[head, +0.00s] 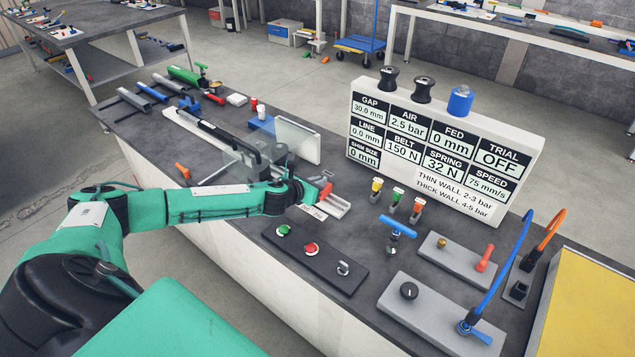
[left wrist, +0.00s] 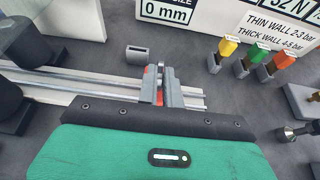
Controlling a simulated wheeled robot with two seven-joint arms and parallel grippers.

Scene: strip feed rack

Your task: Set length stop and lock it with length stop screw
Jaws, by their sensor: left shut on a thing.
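My left gripper (head: 318,190) is low over the near end of a grey metal rail (head: 337,209) on the bench. In the left wrist view its two grey fingers (left wrist: 161,86) are closed together over the rail (left wrist: 192,96), with a small red part showing between them. The held thing appears to be the length stop (left wrist: 157,96), mostly hidden by the fingers; its red part also shows in the head view (head: 326,190). I cannot pick out the length stop screw apart from it. My right gripper is not in view.
A settings panel (head: 437,150) stands behind, reading TRIAL OFF. Yellow, green and orange tipped pieces (head: 396,200) stand right of the rail. A dark button plate (head: 312,254) lies in front.

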